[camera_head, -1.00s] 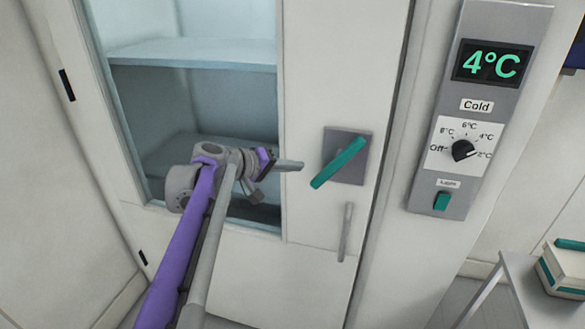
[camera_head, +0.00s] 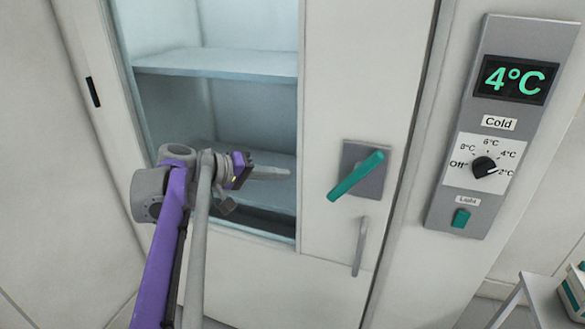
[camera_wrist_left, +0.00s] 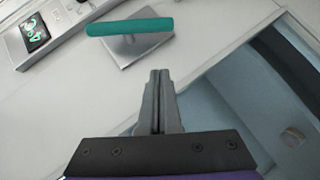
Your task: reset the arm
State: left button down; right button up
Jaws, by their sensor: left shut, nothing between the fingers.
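My left arm, purple and grey, comes in from the lower left of the head view. Its gripper (camera_head: 288,172) is shut and empty, in front of the cabinet's window and left of the teal handle (camera_head: 355,176), apart from it. In the left wrist view the closed fingers (camera_wrist_left: 159,75) point toward the white door, with the teal handle (camera_wrist_left: 130,27) beyond them. My right gripper is in neither view.
The white cabinet (camera_head: 345,70) has a window showing pale shelves (camera_head: 215,62). A vertical grey handle (camera_head: 360,246) sits below the teal one. At right is a control panel (camera_head: 445,205) reading 4°C, with a dial (camera_head: 484,166). A small table (camera_head: 540,300) stands lower right.

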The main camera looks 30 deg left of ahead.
pick_arm(q)
jog(key=s+d+f+m+g+y, duration=0.1)
jog(key=s+d+f+m+g, duration=0.15)
jog(key=s+d+f, duration=0.4)
jog(key=s+d+f+m+g+y, duration=0.1)
jog(key=s+d+f+g, duration=0.2)
jog(key=d+f, duration=0.65)
jog(key=s+d+f+m+g+y, duration=0.1)
jog(key=s+f+m+y, duration=0.3)
jog(key=s+f, duration=0.7)
notch_tip(320, 180, down, 2)
jog(key=shift+s+d+f, duration=0.15)
jog(key=shift+s+d, duration=0.25)
jog(key=shift+d, duration=0.3)
